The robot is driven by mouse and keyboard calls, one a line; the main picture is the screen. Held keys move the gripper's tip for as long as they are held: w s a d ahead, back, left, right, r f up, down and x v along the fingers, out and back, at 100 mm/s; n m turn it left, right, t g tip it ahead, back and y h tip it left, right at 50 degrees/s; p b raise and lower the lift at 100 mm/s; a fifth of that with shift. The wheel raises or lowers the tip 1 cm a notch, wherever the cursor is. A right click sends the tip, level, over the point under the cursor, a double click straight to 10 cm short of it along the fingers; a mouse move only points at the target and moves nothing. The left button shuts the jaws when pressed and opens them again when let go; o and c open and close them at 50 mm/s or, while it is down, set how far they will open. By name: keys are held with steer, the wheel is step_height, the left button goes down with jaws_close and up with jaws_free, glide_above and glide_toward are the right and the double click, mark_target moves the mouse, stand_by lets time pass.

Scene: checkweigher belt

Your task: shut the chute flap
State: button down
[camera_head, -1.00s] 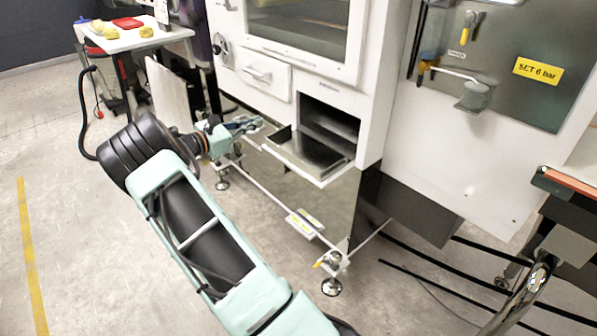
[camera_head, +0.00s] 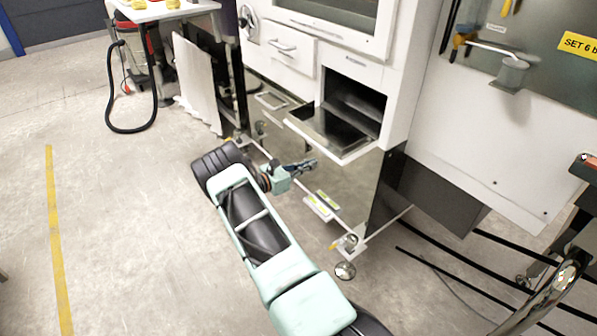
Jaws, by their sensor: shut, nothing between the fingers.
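The chute flap (camera_head: 326,131) is a metal panel with a white edge, hinged at the bottom of a dark rectangular opening (camera_head: 354,97) in the white cabinet. It hangs open, folded outward and close to level. My gripper (camera_head: 313,164) is shut and empty. In the picture it lies below the flap's left part, in front of the cabinet's lower metal panel. It does not appear to touch the flap, though the exact gap in depth is hard to judge.
A white drawer with a handle (camera_head: 283,46) is left of the opening. A levelling foot (camera_head: 345,270) stands below the cabinet's corner. A table (camera_head: 170,10) and black hose (camera_head: 112,90) are at the upper left. The floor on the left is clear.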

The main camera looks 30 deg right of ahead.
steer(key=r, duration=0.2)
steer(key=d+r, duration=0.1)
steer(key=shift+r+b, duration=0.3)
steer(key=shift+r, duration=0.1)
steer(key=shift+a+r, duration=0.1)
